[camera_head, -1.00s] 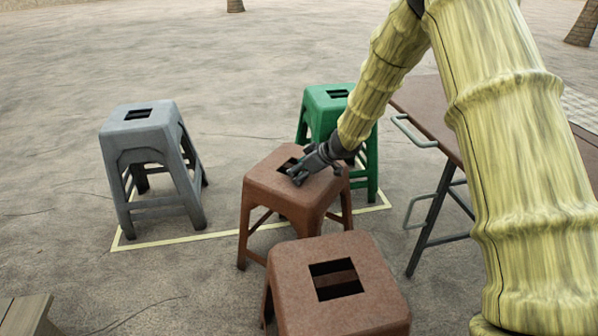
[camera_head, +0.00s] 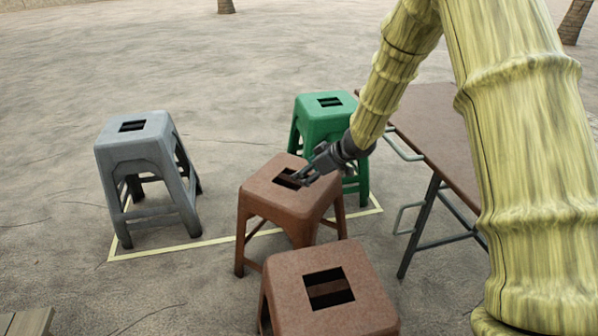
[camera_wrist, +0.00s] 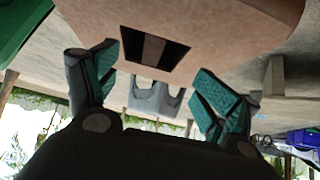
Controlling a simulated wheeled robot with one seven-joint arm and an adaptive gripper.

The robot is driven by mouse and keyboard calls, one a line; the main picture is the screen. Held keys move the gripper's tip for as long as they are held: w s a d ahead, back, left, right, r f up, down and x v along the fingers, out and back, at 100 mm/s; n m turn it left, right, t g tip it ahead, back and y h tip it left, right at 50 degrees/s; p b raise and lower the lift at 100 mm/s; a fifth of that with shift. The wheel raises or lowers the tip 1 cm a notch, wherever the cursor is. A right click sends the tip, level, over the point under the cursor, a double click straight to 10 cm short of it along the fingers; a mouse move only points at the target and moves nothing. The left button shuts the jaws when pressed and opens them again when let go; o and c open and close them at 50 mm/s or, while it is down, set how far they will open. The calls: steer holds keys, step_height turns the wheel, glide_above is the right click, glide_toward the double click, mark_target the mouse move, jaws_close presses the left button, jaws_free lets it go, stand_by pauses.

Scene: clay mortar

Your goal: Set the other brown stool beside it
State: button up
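One brown stool (camera_head: 262,197) stands upright at the near edge of a pale yellow ground line, in front of the green stool. The other brown stool (camera_head: 290,270) stands upright nearer to me, outside the line, its lower part cut off by the frame. My gripper (camera_head: 310,175) is at the top of the farther brown stool, just right of its seat slot. In the wrist view, my gripper (camera_wrist: 155,62) has its two teal-padded fingers spread, with nothing held between them. A brown seat with its dark slot (camera_wrist: 190,22) lies just beyond the fingertips; contact cannot be told.
A grey stool (camera_head: 135,150) stands at the left inside the yellow line (camera_head: 185,246). A green stool (camera_head: 318,120) stands behind the farther brown one. A brown-topped table (camera_head: 435,130) with metal legs is at the right. A wooden corner (camera_head: 28,320) shows at lower left.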

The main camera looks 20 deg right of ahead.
steer(key=shift+p+v, duration=0.55)
steer(key=shift+v, duration=1.15)
